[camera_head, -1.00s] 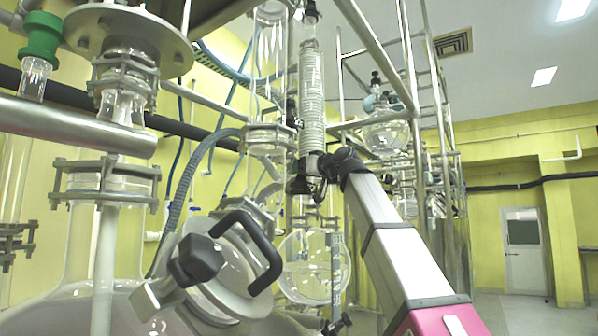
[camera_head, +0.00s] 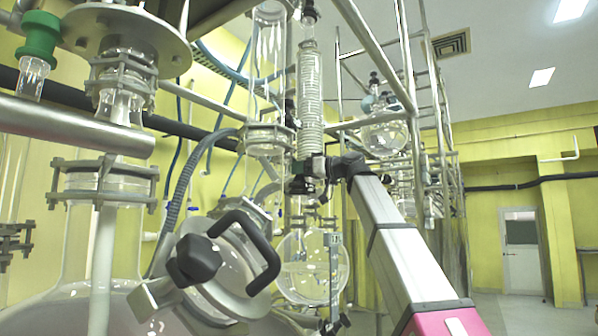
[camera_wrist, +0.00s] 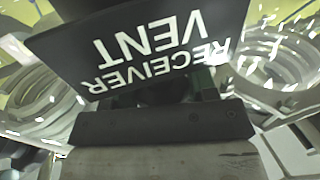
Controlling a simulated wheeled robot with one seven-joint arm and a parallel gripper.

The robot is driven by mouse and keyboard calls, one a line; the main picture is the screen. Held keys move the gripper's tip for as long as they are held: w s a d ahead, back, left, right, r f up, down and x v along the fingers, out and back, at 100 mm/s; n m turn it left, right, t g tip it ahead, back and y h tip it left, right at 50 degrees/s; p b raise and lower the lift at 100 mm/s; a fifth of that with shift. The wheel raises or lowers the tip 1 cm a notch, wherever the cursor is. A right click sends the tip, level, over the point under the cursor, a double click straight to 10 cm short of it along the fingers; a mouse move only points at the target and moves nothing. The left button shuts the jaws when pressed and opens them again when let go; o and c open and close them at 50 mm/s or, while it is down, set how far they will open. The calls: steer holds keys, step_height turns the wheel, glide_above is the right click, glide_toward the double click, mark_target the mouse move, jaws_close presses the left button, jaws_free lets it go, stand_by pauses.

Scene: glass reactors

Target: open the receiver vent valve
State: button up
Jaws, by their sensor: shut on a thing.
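A black label reading "RECEIVER VENT" (camera_wrist: 155,45) fills the upper middle of the wrist view, upside down and slightly tilted. My gripper (camera_wrist: 160,122) shows as a dark bar just below it. It is shut on the receiver vent valve, whose handle is mostly hidden behind the label and the jaws. In the head view my gripper (camera_head: 312,178) is at the lower end of the coiled glass condenser (camera_head: 311,100), above the round receiver flask (camera_head: 312,270). The handle's exact angle cannot be told.
A large glass reactor with a black clamp handle (camera_head: 262,262) stands at the lower left. Steel frame tubes (camera_head: 375,55) rise behind my arm. Glass parts crowd close around my gripper. Open floor lies at the right, towards a white door (camera_head: 523,250).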

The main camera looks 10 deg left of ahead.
steer(key=shift+n+g, duration=0.8)
steer(key=shift+g, duration=0.4)
steer(key=o, duration=0.6)
steer(key=shift+o, duration=0.2)
steer(key=d, duration=1.1)
